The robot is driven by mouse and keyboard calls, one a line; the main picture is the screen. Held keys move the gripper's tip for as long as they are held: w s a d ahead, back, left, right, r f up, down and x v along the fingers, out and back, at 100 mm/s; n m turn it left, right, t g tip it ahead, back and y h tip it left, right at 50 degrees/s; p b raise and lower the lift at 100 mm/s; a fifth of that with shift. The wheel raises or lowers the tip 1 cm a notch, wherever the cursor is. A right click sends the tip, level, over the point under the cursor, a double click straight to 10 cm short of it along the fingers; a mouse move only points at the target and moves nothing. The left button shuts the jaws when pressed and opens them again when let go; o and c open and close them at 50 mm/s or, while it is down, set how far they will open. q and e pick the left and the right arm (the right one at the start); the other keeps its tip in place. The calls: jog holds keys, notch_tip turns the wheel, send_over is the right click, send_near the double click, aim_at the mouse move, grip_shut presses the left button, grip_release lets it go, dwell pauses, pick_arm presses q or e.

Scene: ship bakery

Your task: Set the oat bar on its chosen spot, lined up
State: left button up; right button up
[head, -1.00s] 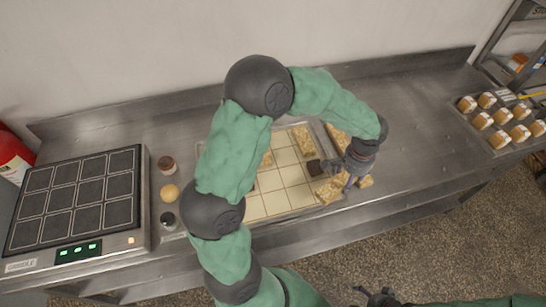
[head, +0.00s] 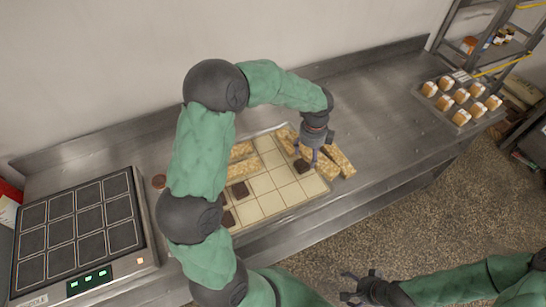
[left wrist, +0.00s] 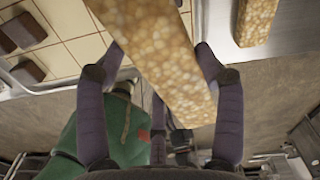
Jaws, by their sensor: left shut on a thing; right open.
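My left gripper (head: 312,152) is shut on a pale, grainy oat bar (left wrist: 160,50), which lies between its two fingers in the left wrist view. In the head view the gripper hides much of this bar, near the right side of the cream gridded tray (head: 270,203). I cannot tell whether the bar touches the surface below. Another oat bar (head: 341,161) lies just right of the gripper, and it also shows in the left wrist view (left wrist: 255,20). My right gripper (head: 358,289) is open and empty at the bottom, away from the counter.
More oat bars (head: 241,171) lie at the tray's left, partly behind my left arm. Dark brown squares (head: 238,190) sit on several cells; one (head: 302,166) is close to my left gripper. A black-celled panel (head: 80,230) stands left. A tray of buns (head: 461,117) stands right.

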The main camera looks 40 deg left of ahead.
pick_arm(q)
jog(key=m, duration=0.1)
jog(key=a+m, duration=0.1)
jog(key=shift+w+a+r+m+p, duration=0.1)
jog(key=shift+w+r+m+p, duration=0.05)
jog(key=shift+r+m+p, duration=0.2)
jog(key=shift+a+m, duration=0.15)
jog(key=shift+m, duration=0.1)
send_near(271, 160)
jog(key=d+r, duration=0.2)
jog(key=d, duration=0.2)
jog(key=a+f, duration=0.1)
jog(key=a+f+b, duration=0.1)
jog(key=f, duration=0.1)
jog(key=shift+a+f, duration=0.2)
jog(key=shift+a, duration=0.1)
jog(key=shift+a+f+b, duration=0.3)
jog(key=shift+a+f, duration=0.2)
jog(key=shift+f, duration=0.05)
jog(key=shift+a+f+b, duration=0.15)
jog(key=shift+f+b, duration=0.05)
jog(key=shift+f, duration=0.7)
jog(key=shift+a+f+b, duration=0.1)
jog(key=shift+f+b, duration=0.05)
jog(key=shift+f, duration=0.75)
